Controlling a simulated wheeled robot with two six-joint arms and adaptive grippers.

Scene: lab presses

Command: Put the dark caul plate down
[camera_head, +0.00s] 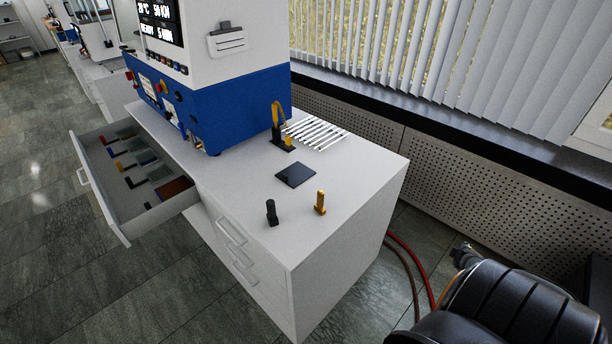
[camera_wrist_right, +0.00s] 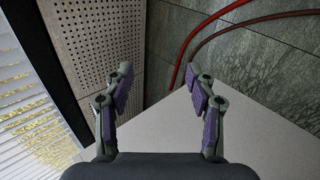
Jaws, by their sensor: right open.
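The dark caul plate (camera_head: 295,175) lies flat on the white cabinet top in the head view, with no gripper touching it. My right gripper (camera_wrist_right: 160,80) is open and empty in the right wrist view, its two purple-padded fingers spread apart above a pale surface's corner. In the head view my right arm is at the lower right, beyond the cabinet's edge and apart from the plate. My left gripper is not in view.
A black peg (camera_head: 271,212) and a brass-coloured peg (camera_head: 320,202) stand in front of the plate. Behind it are a slatted rack (camera_head: 317,133) and a blue-and-white press (camera_head: 240,105). An open drawer (camera_head: 108,218) juts left. Red hoses (camera_head: 412,262) run beside the cabinet.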

